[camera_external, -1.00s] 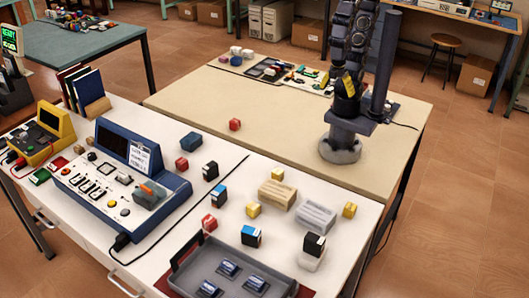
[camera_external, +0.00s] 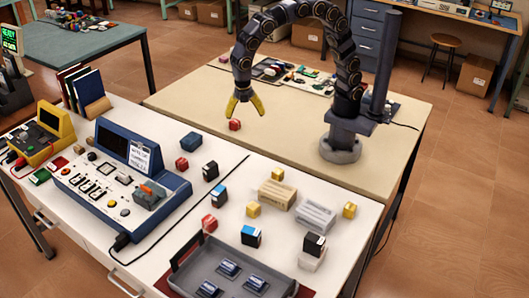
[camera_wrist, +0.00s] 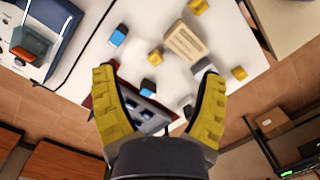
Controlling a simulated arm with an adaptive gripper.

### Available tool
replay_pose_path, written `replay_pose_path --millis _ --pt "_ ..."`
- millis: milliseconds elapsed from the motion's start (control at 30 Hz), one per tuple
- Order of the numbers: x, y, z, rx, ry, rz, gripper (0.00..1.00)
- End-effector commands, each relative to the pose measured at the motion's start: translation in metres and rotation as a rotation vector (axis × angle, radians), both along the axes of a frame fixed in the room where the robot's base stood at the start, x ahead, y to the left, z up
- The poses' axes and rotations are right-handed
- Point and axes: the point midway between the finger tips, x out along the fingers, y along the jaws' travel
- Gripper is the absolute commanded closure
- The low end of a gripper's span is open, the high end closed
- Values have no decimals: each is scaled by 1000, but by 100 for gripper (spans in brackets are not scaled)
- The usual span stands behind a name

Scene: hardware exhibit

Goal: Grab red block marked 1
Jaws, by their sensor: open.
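In the external view one red block (camera_external: 235,125) lies on the beige table. A second red block (camera_external: 182,163) stands on the white table beside the blue console, and a third red block (camera_external: 209,224) stands near the grey tray's back corner. I cannot read a number on any of them. My gripper (camera_external: 246,112) hangs over the beige table with its yellow fingers spread and nothing between them; in the picture it is just above the first red block. The open fingers also show in the wrist view (camera_wrist: 157,72), which looks across the white table.
The grey tray (camera_external: 188,284) holds several small dark items. Blue, black and yellow blocks stand around a beige slotted block (camera_external: 277,195) and a white one (camera_external: 315,216). The blue console (camera_external: 165,195) fills the left. Much of the beige table (camera_external: 190,110) is bare.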

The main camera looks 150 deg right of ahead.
Motion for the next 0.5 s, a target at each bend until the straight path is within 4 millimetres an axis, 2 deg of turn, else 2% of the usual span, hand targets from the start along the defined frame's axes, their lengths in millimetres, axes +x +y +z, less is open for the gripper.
replay_pose_path --millis 33,200,367,500 --pt "11 -21 -13 6 4 44 27" --pt "41 -88 -53 26 -2 241 27" --pt "54 -148 -99 48 -17 429 27" --pt "53 -196 -143 66 -37 591 27"
